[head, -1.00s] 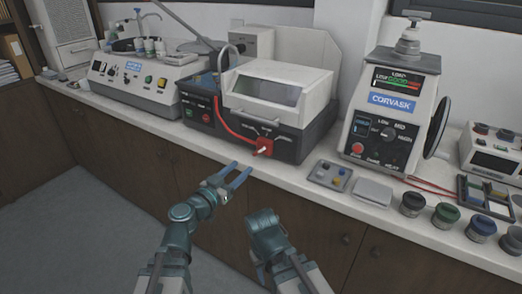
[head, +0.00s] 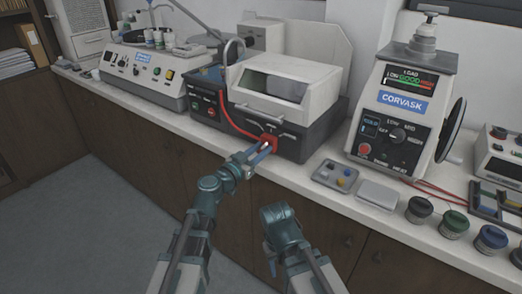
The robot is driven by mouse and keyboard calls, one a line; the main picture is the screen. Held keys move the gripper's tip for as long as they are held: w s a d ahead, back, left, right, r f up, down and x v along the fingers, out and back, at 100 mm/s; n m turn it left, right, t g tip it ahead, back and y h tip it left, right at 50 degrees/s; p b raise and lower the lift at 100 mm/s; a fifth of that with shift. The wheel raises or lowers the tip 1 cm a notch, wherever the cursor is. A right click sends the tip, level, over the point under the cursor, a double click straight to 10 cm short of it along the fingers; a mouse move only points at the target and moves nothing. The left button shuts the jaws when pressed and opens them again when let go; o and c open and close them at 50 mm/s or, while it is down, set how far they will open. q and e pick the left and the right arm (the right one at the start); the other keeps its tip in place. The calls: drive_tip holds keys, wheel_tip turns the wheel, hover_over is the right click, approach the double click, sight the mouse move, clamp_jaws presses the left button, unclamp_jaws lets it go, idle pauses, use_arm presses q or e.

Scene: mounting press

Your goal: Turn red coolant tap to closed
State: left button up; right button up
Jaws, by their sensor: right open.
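The red coolant tap (head: 268,139) is on the front lower edge of the dark-based machine with the pale hinged cover (head: 285,82). A red hose runs from it up to the left. My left gripper (head: 262,149) is at the tap, with its two blue fingers apart and their tips at the red handle. The fingers partly cover the handle, and I cannot tell whether they touch it. My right gripper (head: 277,213) is low in front of the cabinets, away from the tap. It is open and its fingers are mostly hidden.
The CORVASK press (head: 404,100) stands to the right on the counter. Another machine (head: 143,77) stands to the left. Space before the cabinets is free.

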use_arm(q)
clamp_jaws()
drive_tip(key=shift+n, duration=0.4)
drive_tip(key=n, duration=0.6)
drive_tip(key=shift+n, duration=0.4)
drive_tip(key=n, duration=1)
drive_tip(key=shift+n, duration=0.3)
drive_tip(key=shift+o, duration=2.4)
unclamp_jaws()
drive_tip(key=shift+s, duration=0.15)
